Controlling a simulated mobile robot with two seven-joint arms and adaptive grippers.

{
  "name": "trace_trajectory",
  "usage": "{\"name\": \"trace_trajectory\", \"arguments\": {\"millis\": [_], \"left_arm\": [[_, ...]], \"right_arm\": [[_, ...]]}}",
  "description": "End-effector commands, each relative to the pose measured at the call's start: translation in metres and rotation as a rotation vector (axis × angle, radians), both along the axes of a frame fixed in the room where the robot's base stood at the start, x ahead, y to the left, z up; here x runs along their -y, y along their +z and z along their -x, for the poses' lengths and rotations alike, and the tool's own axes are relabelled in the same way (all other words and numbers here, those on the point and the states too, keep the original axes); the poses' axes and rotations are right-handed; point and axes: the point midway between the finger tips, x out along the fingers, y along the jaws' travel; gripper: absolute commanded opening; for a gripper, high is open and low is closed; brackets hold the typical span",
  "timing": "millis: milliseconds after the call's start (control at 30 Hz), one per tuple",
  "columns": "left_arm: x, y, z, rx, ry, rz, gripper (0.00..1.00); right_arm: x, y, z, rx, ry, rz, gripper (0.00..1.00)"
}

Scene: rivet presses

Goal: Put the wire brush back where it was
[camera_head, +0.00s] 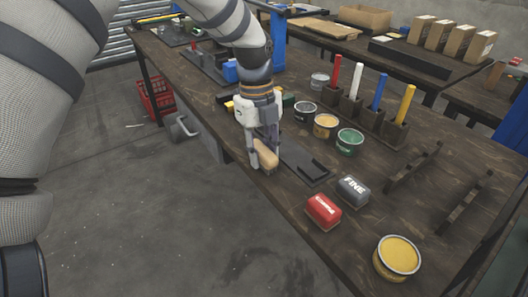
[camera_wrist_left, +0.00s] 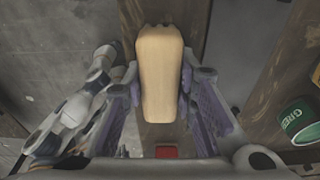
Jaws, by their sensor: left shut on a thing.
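My left gripper (camera_head: 258,160) points down at the table's near edge, shut on the wire brush (camera_head: 265,153). The brush shows as a tan wooden block, and its bristles cannot be made out. In the left wrist view the brush (camera_wrist_left: 160,75) lies lengthwise between the two purple-padded fingers of my left gripper (camera_wrist_left: 162,100). Whether the brush touches the tabletop cannot be told. A dark grey mat (camera_head: 296,153) lies just right of the gripper, with a black piece on its right end. My right gripper is not in view.
The wooden table (camera_head: 290,203) holds a red block (camera_head: 323,210), a grey "FINE" block (camera_head: 353,190) and a yellow tin (camera_head: 397,257). Open tins, including a green one (camera_head: 349,142), stand behind the mat. Colored posts (camera_head: 377,92) stand farther back. A red crate (camera_head: 155,97) is on the floor.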

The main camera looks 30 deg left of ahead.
Motion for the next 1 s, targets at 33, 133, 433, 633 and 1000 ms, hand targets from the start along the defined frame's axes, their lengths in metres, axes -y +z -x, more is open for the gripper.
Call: {"name": "trace_trajectory", "arguments": {"millis": [33, 133, 433, 633, 1000], "left_arm": [[0.000, -0.001, -0.001, 0.002, -0.001, 0.000, 0.00], [0.000, 0.001, -0.001, 0.005, 0.000, 0.000, 0.00], [0.000, -0.005, 0.000, 0.004, 0.000, -0.001, 0.32], [0.000, -0.006, 0.000, 0.003, 0.000, -0.001, 0.46], [-0.001, 0.016, -0.002, 0.010, 0.000, 0.000, 0.46]], "right_arm": [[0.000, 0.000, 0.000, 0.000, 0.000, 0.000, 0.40], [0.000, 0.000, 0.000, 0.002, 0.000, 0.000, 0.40], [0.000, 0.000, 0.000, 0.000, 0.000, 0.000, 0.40], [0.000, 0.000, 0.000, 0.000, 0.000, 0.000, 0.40], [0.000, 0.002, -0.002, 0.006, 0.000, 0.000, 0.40]]}}
